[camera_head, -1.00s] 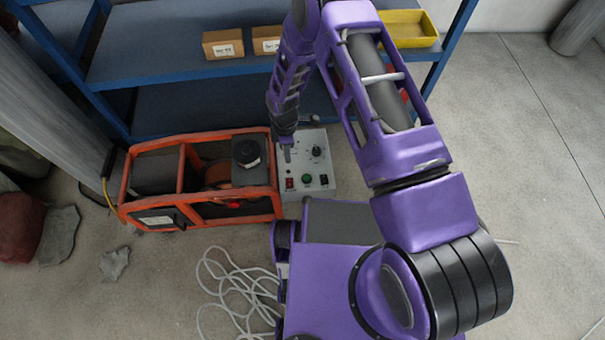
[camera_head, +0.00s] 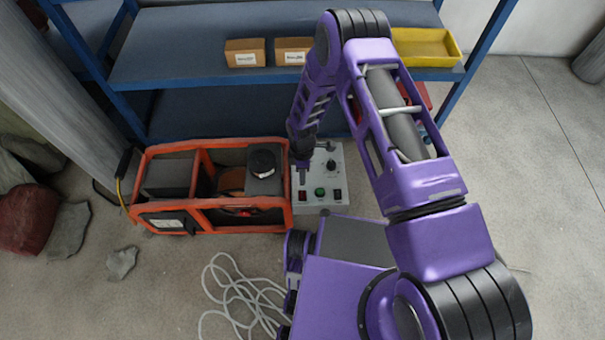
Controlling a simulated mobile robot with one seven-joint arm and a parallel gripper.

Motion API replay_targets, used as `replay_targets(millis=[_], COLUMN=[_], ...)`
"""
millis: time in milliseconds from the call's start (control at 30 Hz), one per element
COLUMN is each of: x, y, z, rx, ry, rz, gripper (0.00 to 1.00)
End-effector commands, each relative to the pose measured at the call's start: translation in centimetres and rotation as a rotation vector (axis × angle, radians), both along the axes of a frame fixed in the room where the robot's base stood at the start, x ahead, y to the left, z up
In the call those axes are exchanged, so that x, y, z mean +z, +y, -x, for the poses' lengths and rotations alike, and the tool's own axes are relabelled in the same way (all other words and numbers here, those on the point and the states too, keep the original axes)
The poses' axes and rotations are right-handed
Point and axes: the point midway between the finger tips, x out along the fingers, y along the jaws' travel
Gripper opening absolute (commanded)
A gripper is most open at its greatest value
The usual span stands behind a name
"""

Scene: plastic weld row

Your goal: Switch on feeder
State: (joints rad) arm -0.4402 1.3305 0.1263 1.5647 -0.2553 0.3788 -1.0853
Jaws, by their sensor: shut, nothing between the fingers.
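The feeder control box (camera_head: 332,178) is a grey panel on the floor, right of the orange-framed machine (camera_head: 215,205). Its face carries a black knob (camera_head: 331,164), a red switch (camera_head: 303,195), a green button (camera_head: 320,191) and a dark switch (camera_head: 337,194). My gripper (camera_head: 303,178) is shut and empty, pointing down over the left part of the panel, just above the red switch in the picture. I cannot tell whether its tip touches the panel. My gripper and forearm hide the panel's upper left part.
A blue shelf (camera_head: 190,60) stands behind, with cardboard boxes (camera_head: 245,52) and a yellow bin (camera_head: 425,47). A loose pale cable (camera_head: 240,295) lies in front of the machine. Grey rubble (camera_head: 122,263) lies at left. The floor at right is clear.

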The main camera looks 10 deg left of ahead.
Motion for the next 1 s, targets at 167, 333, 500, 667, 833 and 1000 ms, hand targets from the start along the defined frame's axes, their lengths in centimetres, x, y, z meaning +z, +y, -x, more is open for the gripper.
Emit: replay_targets(millis=[167,333,500,667,833,1000], x=[-4.3,-7.3,-9.0,-9.6,-9.6,-9.7], y=[-0.1,-0.2,-0.2,-0.3,-0.3,-0.3], z=[0.6,0.9,1.1,1.2,1.2,1.2], rx=[0.0,0.0,0.0,0.001,0.001,0.0], ry=[0.003,0.001,0.0,0.0,0.0,0.0], rz=[0.002,0.001,0.0,0.0,-0.001,-0.001], gripper=[0.0,0.0,0.0,0.0,0.0,0.0])
